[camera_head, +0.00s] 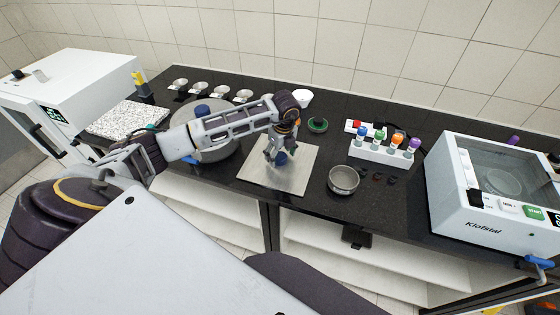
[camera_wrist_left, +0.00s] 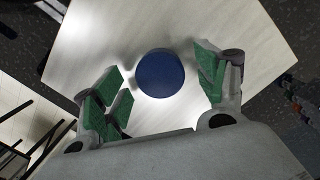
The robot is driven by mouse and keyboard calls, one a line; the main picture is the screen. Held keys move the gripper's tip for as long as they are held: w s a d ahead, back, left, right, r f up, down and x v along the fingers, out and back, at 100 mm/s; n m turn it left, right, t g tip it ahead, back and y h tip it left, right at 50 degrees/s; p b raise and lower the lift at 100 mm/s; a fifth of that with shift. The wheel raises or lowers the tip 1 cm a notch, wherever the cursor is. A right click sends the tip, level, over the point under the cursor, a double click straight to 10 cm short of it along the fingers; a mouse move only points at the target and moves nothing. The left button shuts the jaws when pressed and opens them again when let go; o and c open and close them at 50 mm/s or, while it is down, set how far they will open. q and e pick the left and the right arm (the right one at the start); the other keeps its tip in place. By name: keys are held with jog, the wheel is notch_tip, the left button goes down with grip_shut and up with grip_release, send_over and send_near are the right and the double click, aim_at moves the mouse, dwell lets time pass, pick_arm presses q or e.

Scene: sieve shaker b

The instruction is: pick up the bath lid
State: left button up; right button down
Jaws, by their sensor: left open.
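The bath lid (camera_head: 257,168) appears to be the pale square plate with a round blue knob, lying on the black counter. In the left wrist view the pale plate (camera_wrist_left: 230,28) fills the middle, with its blue knob (camera_wrist_left: 160,73) near the centre. My left gripper (camera_head: 279,156) points down over the plate at the knob. In the left wrist view its green-padded fingers (camera_wrist_left: 163,85) are spread on either side of the knob, with a gap on both sides. The fingers hold nothing. In the head view they partly hide the knob (camera_head: 281,157). My right gripper is not in view.
A round grey vessel (camera_head: 215,151) with a blue knob stands left of the plate, partly behind my left arm. A round metal sieve (camera_head: 343,180) and a white rack (camera_head: 382,153) of colour-capped bottles stand right. A white machine (camera_head: 470,215) is at the far right.

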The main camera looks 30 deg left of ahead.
aim_at(280, 156)
pick_arm(q)
jog(key=c, duration=1.4)
jog(key=shift+r, duration=0.15)
jog(key=shift+r+b, duration=0.85)
jog(key=shift+r, duration=4.1)
